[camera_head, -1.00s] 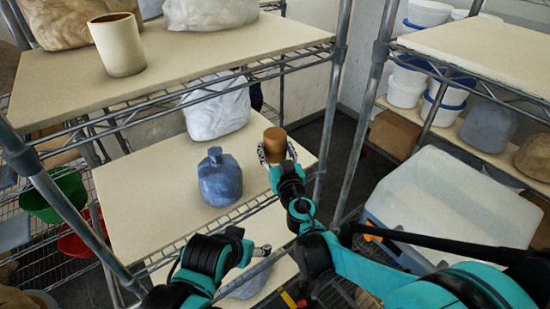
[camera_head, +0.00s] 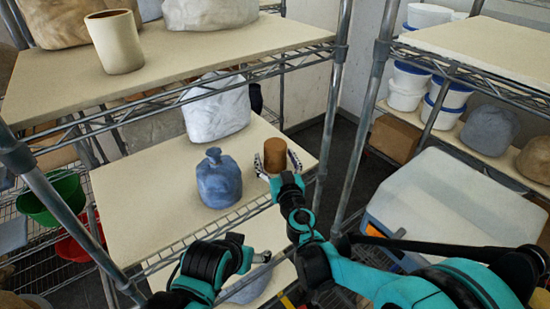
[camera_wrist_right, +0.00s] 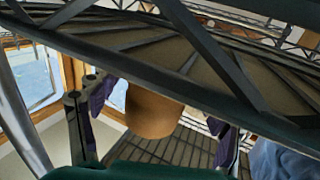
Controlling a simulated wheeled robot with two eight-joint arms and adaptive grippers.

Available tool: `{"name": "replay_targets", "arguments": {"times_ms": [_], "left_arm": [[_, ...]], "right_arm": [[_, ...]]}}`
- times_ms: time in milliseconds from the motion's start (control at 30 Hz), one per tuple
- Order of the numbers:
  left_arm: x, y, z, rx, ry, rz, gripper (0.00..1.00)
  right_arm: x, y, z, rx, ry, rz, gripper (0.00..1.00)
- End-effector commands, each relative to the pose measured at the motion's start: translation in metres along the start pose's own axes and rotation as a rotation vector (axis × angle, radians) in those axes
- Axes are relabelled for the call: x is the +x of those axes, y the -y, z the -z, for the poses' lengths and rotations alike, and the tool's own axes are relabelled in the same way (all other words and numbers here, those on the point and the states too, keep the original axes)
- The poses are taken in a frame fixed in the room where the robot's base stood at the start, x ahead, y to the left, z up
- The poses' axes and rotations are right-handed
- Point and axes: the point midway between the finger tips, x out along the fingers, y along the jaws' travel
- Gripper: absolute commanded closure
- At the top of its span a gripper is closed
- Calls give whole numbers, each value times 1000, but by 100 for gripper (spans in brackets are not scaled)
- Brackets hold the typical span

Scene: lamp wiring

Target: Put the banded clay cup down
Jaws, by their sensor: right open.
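The brown clay cup (camera_head: 275,154) is upright at the right end of the middle shelf board (camera_head: 145,215), right of the blue bottle. Its bands are too small to make out. My right gripper (camera_head: 276,166) is open, with one finger on each side of the cup and gaps between. In the right wrist view the cup (camera_wrist_right: 152,112) is between the spread fingers (camera_wrist_right: 160,118), apart from both; a dark shelf bar hides part of it. My left gripper (camera_head: 262,256) is low, in front of the shelf, away from the cup; its jaw opening is unclear.
The blue bottle (camera_head: 219,180) and a white wrapped lump (camera_head: 217,108) share the board. A pale cup (camera_head: 115,42) stands on the upper shelf (camera_head: 200,52), whose edge overhangs behind. A metal post (camera_head: 333,110) rises close right of the cup. A translucent bin (camera_head: 450,205) is at right.

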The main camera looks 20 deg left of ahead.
Motion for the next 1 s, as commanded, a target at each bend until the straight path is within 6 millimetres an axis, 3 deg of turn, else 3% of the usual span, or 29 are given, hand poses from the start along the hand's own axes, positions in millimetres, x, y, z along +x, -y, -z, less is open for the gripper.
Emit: {"name": "replay_targets", "arguments": {"times_ms": [167, 600, 800, 1000], "left_arm": [[-5, 0, 4, 0, 0, 0, 23], [-15, 0, 11, 0, 0, 0, 23], [-16, 0, 11, 0, 0, 0, 23], [-16, 0, 11, 0, 0, 0, 23]], "right_arm": [[-16, 0, 4, 0, 0, 0, 23], [-105, 0, 4, 0, 0, 0, 23], [-120, 0, 3, 0, 0, 0, 23], [-121, -3, 4, 0, 0, -7, 23]]}}
